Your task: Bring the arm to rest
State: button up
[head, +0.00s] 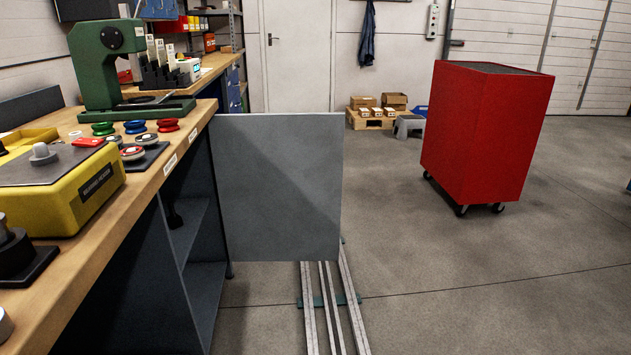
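My gripper and arm do not show in the head view, so where the arm is and how the gripper stands are hidden from me. The floor rail (343,305) runs away from me along the right side of the wooden workbench (150,190). A flat grey panel (280,185) stands out from the bench's side like an open cabinet door and covers part of the rail behind it.
On the bench are a green press (100,60), a yellow box (70,195) and several coloured knobs (134,127). A red wheeled cabinet (485,135) stands on the right. A pallet with boxes (375,112) is at the back.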

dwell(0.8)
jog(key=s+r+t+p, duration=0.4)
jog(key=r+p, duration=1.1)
jog(key=p, duration=2)
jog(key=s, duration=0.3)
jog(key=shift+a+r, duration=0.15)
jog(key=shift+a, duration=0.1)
